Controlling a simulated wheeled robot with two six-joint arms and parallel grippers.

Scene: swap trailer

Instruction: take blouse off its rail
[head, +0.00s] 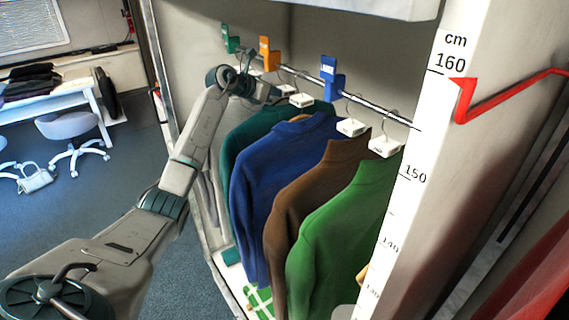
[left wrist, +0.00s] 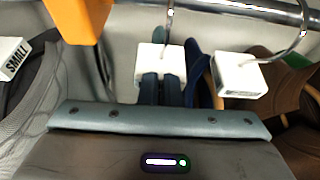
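Several long-sleeved garments hang on the rail (head: 350,97): teal (head: 240,135), blue (head: 285,160), brown (head: 320,190) and green (head: 345,225). I cannot tell which is the blouse. My left gripper (head: 283,92) is at the rail, by the teal garment's hanger. In the left wrist view, its two dark fingers (left wrist: 161,88) are close together at a white size block (left wrist: 158,55) under a hanger hook. I cannot see whether anything is between them. A grey garment (left wrist: 35,100) hangs to the left with a block marked SMALL (left wrist: 12,57). My right gripper is not in view.
Green (head: 230,38), orange (head: 268,54) and blue (head: 331,78) dividers sit on the rail. A white post with a cm scale (head: 420,160) and a red bracket (head: 465,100) stands at the right. A table (head: 50,105) and chair (head: 72,128) are at the far left.

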